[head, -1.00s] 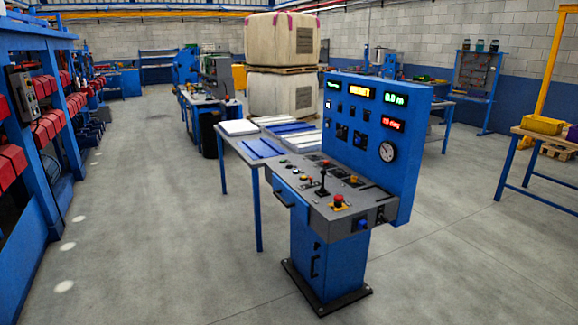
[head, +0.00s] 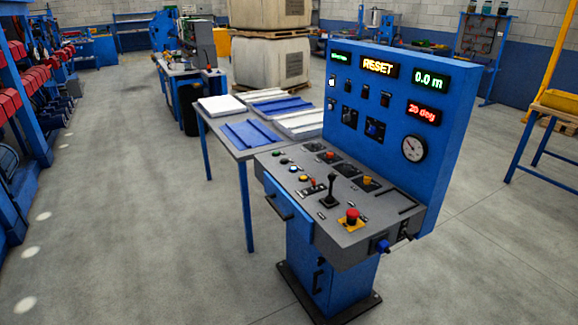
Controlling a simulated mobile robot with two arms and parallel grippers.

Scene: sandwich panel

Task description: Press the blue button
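The blue control console (head: 330,262) stands ahead, right of centre, with a grey sloping control desk (head: 345,228) and an upright blue display panel (head: 452,105). On the desk's left part is a row of small round buttons; one of them looks pale or bluish (head: 293,169), too small to be sure of its colour. A blue knob or button (head: 380,246) sticks out at the desk's right front end. A blue rotary switch (head: 375,130) sits on the upright panel. Neither of my grippers is in view.
A red mushroom button (head: 352,215) on yellow and a black joystick (head: 331,190) are on the desk. A table (head: 224,148) with white and blue panels stands behind left. A blue rack (head: 35,130) lines the left. The floor (head: 140,240) between is clear.

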